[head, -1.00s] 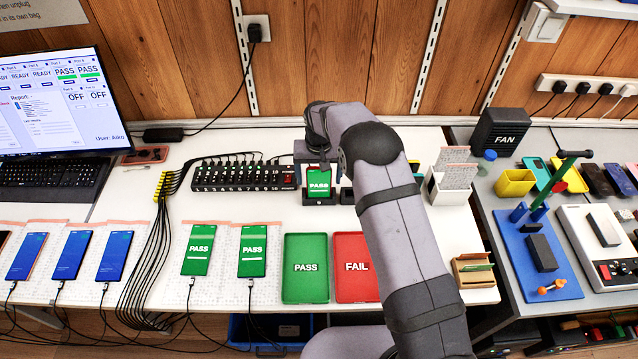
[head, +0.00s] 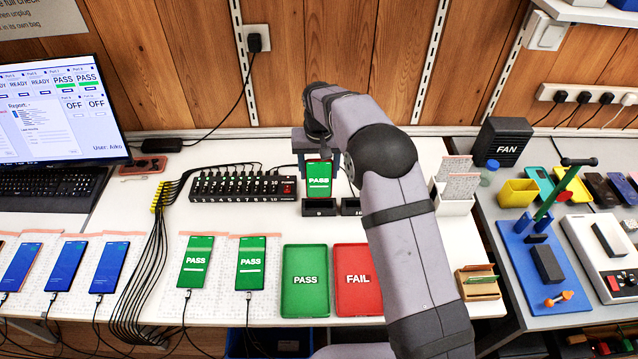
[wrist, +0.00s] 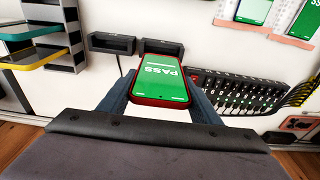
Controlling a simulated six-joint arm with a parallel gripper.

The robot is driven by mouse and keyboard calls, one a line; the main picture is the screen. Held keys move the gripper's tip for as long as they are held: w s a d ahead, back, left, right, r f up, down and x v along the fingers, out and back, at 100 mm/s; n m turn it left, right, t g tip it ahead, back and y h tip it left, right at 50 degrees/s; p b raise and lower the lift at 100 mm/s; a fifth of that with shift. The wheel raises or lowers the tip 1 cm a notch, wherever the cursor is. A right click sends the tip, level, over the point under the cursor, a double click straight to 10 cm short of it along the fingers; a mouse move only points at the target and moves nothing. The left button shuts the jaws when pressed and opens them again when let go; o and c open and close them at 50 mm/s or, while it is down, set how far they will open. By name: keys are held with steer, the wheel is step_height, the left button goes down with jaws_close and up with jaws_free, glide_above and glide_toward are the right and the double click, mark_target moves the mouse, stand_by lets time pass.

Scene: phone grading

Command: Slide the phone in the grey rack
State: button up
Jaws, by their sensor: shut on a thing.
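My gripper (head: 319,163) is shut on a phone (head: 319,181) by its side edges. The phone has a green PASS screen and a reddish edge. It stands upright in the head view and also shows between the fingers in the wrist view (wrist: 160,82). Its lower end appears just above or behind a small dark grey holder (head: 320,208); I cannot tell whether they touch. A second dark holder (head: 350,207) is beside it, partly behind my arm. The wrist view shows both holders, left (wrist: 112,43) and right (wrist: 160,46). I cannot tell which is the grey rack.
A black charging hub (head: 243,187) with cables is left of the phone. Green (head: 305,305) and red (head: 352,304) trays lie in front. A striped stand with coloured tiers (wrist: 33,33) is at the wrist view's left. Several phones lie on the left.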

mark_target(320, 161)
steer(key=shift+d+r, duration=0.1)
steer(key=shift+r, duration=1.6)
steer(key=s+d+p, duration=0.4)
steer(key=d+p, duration=0.1)
steer(key=d, duration=0.7)
steer(key=s+d+p, duration=0.4)
steer(key=d+p, duration=0.1)
steer(key=d, duration=0.8)
steer(key=shift+d+f, duration=0.15)
steer(key=shift+d, duration=0.05)
steer(key=shift+f, duration=0.1)
steer(key=shift+f+b, duration=1.55)
steer(key=shift+f, duration=0.4)
steer(key=shift+f+b, duration=0.3)
steer(key=shift+f, duration=0.15)
steer(key=shift+f, duration=0.3)
steer(key=shift+f+b, duration=0.25)
steer(key=shift+b, duration=0.1)
